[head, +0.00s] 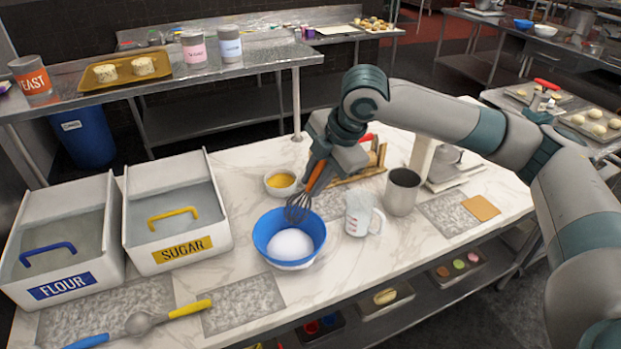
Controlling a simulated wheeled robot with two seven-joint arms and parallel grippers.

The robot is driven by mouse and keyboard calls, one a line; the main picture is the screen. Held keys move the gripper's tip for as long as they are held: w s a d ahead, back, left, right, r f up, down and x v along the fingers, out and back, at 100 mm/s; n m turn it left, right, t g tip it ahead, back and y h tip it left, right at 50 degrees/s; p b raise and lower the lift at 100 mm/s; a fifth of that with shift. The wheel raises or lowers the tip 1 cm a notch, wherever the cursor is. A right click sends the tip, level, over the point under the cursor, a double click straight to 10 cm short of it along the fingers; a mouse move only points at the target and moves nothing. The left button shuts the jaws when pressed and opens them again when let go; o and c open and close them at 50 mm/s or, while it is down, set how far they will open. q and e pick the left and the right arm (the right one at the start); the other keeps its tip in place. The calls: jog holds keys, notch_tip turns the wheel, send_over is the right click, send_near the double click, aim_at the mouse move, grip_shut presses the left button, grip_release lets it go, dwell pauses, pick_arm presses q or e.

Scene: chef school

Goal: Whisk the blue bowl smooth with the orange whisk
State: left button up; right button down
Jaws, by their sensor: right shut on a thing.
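The blue bowl (264,236) stands on the marble table with a mound of white stuff (290,243) in it. My right gripper (319,172) is shut on the handle of the orange whisk (315,178), above and behind the bowl. The whisk is tilted, with its dark wire head (298,208) low at the bowl's back rim. I cannot tell whether the wires touch the white stuff. My left gripper is not in view.
A small bowl of yellow stuff (282,182) stands just behind the blue bowl. A clear measuring jug (359,214) and a metal canister (402,191) stand to its right. The sugar bin (182,245) and flour bin (62,275) are at left.

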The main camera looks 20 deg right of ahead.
aim_at(308, 208)
jog(key=shift+s+d+f+b+x, duration=0.2)
jog(key=shift+b+x, duration=0.4)
jog(key=shift+x, duration=1.05)
jog(key=shift+s+d+f+b+x, duration=0.1)
jog(key=shift+s+b+x, duration=0.4)
jog(key=shift+x, duration=1.15)
jog(key=shift+s+d+f+b+x, duration=0.1)
jog(key=shift+b+x, duration=0.65)
jog(key=shift+x, duration=0.9)
jog(key=shift+d, duration=0.1)
